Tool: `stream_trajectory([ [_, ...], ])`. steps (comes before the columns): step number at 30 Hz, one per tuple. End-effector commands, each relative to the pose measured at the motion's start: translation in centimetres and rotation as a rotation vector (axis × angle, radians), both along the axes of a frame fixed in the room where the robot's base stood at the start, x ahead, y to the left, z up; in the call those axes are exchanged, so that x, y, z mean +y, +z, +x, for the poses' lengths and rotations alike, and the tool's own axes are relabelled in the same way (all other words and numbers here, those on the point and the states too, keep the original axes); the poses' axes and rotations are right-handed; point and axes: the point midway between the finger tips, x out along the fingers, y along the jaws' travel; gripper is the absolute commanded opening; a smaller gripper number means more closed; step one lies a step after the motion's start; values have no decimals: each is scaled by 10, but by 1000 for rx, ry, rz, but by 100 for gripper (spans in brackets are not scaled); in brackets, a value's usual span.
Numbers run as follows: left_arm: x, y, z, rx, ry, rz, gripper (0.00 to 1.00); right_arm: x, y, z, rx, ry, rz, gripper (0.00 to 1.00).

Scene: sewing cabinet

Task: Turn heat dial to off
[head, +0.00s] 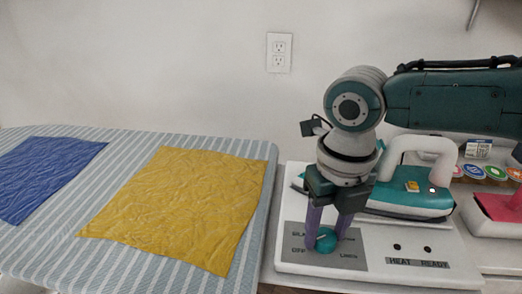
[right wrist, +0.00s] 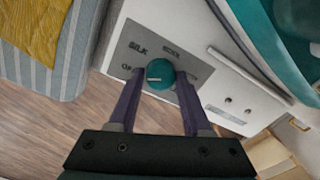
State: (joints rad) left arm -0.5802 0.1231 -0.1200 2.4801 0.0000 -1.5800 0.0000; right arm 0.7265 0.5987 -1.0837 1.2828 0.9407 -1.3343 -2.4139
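The heat dial (head: 326,240) is a round teal knob on a grey label plate at the front left of the white ironing station. It also shows in the right wrist view (right wrist: 160,74), with a white pointer line directed to the left, toward the partly covered OFF label (right wrist: 127,70). My right gripper (head: 328,236) points down at the dial. Its two purple fingers stand on opposite sides of the knob, close against it, and appear shut on it. They hide some of the plate's lettering. My left gripper is not in view.
A teal and white iron (head: 408,200) stands on the station (head: 400,278) just behind my right gripper. To the left, a striped ironing board (head: 130,268) carries a yellow cloth (head: 185,205) and a blue cloth (head: 40,175). A pink-red object (head: 498,208) stands at the right edge.

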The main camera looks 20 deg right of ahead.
Motion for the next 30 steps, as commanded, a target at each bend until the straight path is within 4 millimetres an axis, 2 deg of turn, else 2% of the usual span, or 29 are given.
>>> stream_trajectory([
  [1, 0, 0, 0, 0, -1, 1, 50, 0, 0, 0, -1, 0, 1, 56],
  [6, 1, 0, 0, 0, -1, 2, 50, 0, 0, 0, -1, -1, 0, 75],
  [16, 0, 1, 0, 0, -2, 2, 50, -1, 5, 1, -3, -2, -1, 76],
  [20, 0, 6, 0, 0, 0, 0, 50, -1, 26, 1, -4, -2, -1, 76],
  [27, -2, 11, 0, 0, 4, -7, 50, -1, 74, 1, -6, -1, -2, 76],
  [30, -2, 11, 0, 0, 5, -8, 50, 0, 88, 1, -4, -1, -1, 76],
])
